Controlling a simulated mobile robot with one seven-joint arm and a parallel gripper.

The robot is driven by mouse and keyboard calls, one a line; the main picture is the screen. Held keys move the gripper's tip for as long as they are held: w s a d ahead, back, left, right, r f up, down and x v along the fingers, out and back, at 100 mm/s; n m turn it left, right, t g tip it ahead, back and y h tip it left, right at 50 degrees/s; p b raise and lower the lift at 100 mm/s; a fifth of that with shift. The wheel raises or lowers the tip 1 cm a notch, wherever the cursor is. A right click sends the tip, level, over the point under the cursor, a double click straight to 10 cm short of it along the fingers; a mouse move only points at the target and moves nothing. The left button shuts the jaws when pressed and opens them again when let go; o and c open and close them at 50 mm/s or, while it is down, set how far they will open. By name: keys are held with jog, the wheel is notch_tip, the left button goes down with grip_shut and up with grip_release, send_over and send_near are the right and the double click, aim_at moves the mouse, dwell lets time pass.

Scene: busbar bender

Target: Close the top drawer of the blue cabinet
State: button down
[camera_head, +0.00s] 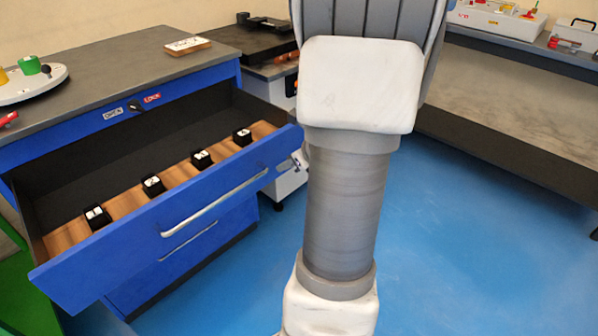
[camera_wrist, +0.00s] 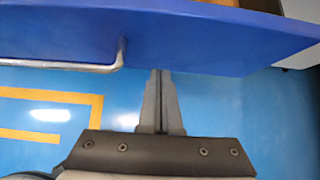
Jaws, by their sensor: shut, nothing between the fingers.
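The top drawer (camera_head: 110,252) of the blue cabinet (camera_head: 185,88) stands pulled well out, showing its dark inside and a wooden strip holding several small black numbered blocks (camera_head: 152,185). Its front carries a silver bar handle (camera_head: 215,203). In the wrist view the blue drawer front (camera_wrist: 200,40) spans the top, with the handle (camera_wrist: 60,66) to the left of my fingers. My gripper (camera_wrist: 161,72) is shut and empty, its fingertips at the lower edge of the drawer front, right of the handle. I cannot tell whether they touch it. In the head view my arm hides most of the gripper.
A lower drawer with its own handle (camera_head: 188,241) is shut. The cabinet top holds a white round plate (camera_head: 30,85) with coloured parts and a small board (camera_head: 188,46). A grey workbench (camera_head: 510,100) stands at the right. Blue floor (camera_head: 470,240) is clear.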

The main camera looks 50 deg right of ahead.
jog(key=shift+w, duration=0.85)
jog(key=shift+w, duration=0.15)
